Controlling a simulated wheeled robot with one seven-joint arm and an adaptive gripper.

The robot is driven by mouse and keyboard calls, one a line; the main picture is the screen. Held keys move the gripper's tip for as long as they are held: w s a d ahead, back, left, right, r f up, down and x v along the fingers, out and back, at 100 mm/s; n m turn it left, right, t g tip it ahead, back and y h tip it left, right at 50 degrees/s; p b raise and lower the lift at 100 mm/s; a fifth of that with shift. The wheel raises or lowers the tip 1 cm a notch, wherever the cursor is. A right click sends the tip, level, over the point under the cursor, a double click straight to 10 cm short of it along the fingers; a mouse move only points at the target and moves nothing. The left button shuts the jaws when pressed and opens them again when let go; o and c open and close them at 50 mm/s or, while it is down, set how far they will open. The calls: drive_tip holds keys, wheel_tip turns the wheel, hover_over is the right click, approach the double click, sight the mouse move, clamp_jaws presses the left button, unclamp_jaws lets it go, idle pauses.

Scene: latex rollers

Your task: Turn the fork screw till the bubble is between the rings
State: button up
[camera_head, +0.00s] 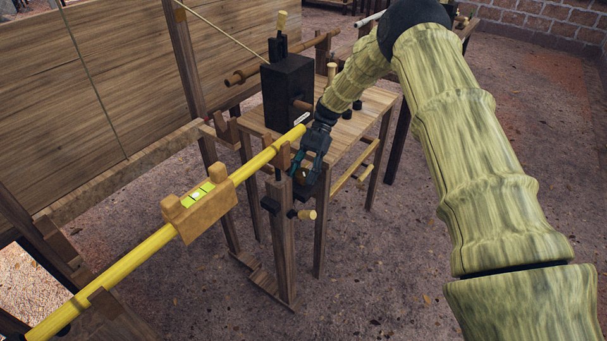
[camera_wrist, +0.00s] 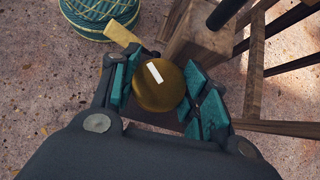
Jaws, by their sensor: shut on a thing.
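The fork screw's round brass knob (camera_wrist: 158,88), with a white mark on its top, sits between the teal finger pads of my gripper (camera_wrist: 168,92) in the wrist view. In the head view my gripper (camera_head: 303,172) is shut at the fork post (camera_head: 284,240), beside the end of the long yellow roller (camera_head: 135,258). My fingers largely hide the knob there. A wooden level (camera_head: 212,214) sits on the roller. Its bright green vial (camera_head: 198,194) shows a pale spot and dark ring lines, but it is too small to tell exactly how the bubble lies between the rings.
A wooden bench (camera_head: 372,112) with a black block (camera_head: 288,92) stands behind the fork. A pale side handle (camera_head: 306,214) sticks out of the post low down. A teal and yellow coiled thing (camera_wrist: 100,15) lies on the floor. Open floor (camera_head: 400,270) spreads at the right.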

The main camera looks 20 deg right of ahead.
drive_tip(key=o, duration=1)
drive_tip(key=v, duration=1.2)
